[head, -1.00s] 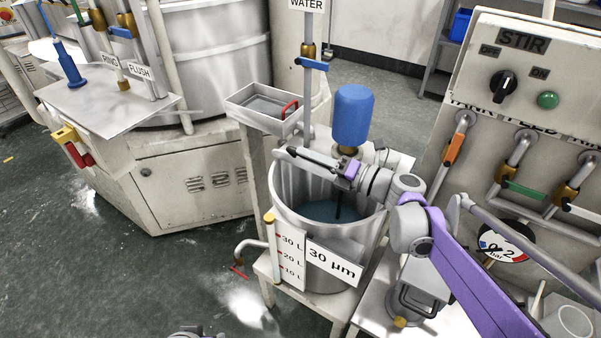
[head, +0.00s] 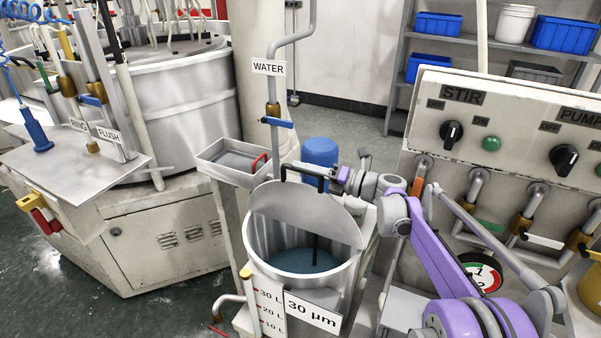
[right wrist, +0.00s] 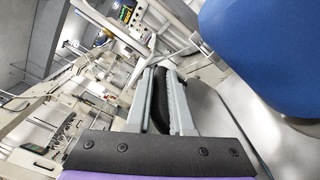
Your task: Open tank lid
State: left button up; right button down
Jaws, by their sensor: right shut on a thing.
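The round metal tank (head: 257,250) stands at centre, open at the front, with blue-grey liquid inside. Its grey lid (head: 307,213) is raised, tilted up across the tank mouth with its rounded edge on top. A black handle (head: 305,175) sits at the lid's upper edge. My right gripper (head: 335,177) comes in from the right and is shut on the handle. In the right wrist view my right gripper's grey fingers (right wrist: 166,82) close around the black handle (right wrist: 159,100). The blue stirrer motor (head: 320,150) stands behind the lid, partly hidden. My left gripper is out of view.
A water pipe with a blue-handled valve (head: 278,123) rises close behind the tank. A grey tray (head: 232,160) is at its left. The stir and pump panel (head: 520,115) with feed valves stands at right. Green floor lies open to the left.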

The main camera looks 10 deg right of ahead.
jog(key=shift+w+d+f, duration=0.1)
jog(key=shift+f, duration=0.2)
jog(key=c, duration=1.2)
grip_release()
jog(key=o, duration=0.4)
jog(key=shift+w+d, duration=0.15)
jog(key=shift+r, duration=0.1)
jog(key=v, duration=1)
jog(key=shift+s+d+b, duration=0.25)
jog(key=shift+s+b, duration=0.1)
